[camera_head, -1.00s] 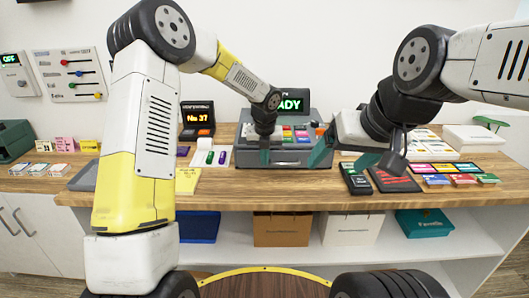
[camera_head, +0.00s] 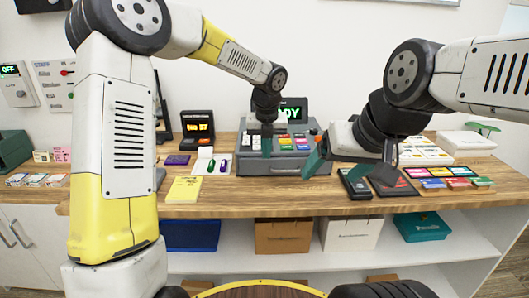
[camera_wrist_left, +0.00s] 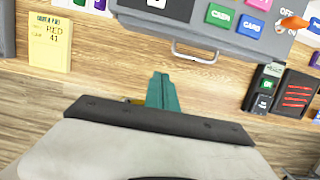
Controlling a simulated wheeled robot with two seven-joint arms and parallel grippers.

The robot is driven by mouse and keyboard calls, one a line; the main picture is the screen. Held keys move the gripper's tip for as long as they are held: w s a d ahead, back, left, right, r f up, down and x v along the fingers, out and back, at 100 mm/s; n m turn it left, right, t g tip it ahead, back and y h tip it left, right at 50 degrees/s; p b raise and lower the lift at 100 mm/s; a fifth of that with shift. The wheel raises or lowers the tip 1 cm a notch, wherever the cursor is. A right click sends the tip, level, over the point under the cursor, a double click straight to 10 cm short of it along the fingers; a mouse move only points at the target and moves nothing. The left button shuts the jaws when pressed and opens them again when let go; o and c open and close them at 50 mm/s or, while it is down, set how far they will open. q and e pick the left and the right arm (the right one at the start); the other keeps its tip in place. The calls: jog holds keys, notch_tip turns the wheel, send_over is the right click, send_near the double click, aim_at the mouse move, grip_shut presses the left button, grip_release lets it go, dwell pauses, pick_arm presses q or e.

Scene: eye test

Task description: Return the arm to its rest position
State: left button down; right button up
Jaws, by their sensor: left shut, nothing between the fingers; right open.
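My left arm comes in from the left, its white and yellow links large in the head view. Its gripper (camera_head: 267,147) is shut and empty, in front of the grey cash register (camera_head: 275,168). In the left wrist view its teal fingers (camera_wrist_left: 163,92) are together, with the register's drawer handle (camera_wrist_left: 195,52) beyond them. My right gripper (camera_head: 345,162) is open, at the register's right side and above the counter near the card terminal. Part of it is hidden behind its own arm. I cannot tell whether it touches anything.
A wooden counter (camera_head: 260,196) carries a yellow pad (camera_head: 184,189), a number display (camera_head: 198,128), a dark card terminal (camera_head: 355,184) and several coloured boxes at right. A white box (camera_head: 466,142) stands at the back right. Boxes sit on the shelf below.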

pick_arm(q)
jog(key=s+a+r+n+t, duration=0.1)
jog(key=s+a+r+n, duration=1)
jog(key=n, duration=0.5)
jog(key=s+a+n+t+h, duration=0.1)
jog(key=s+a+n, duration=0.1)
jog(key=s+n, duration=0.6)
jog(key=s+a+n+t+h, duration=0.1)
jog(key=s+a+n, duration=0.2)
jog(key=s+n, duration=0.5)
jog(key=shift+s+a+f+n, duration=0.2)
jog(key=shift+s+n, duration=0.15)
jog(key=shift+n, duration=1.35)
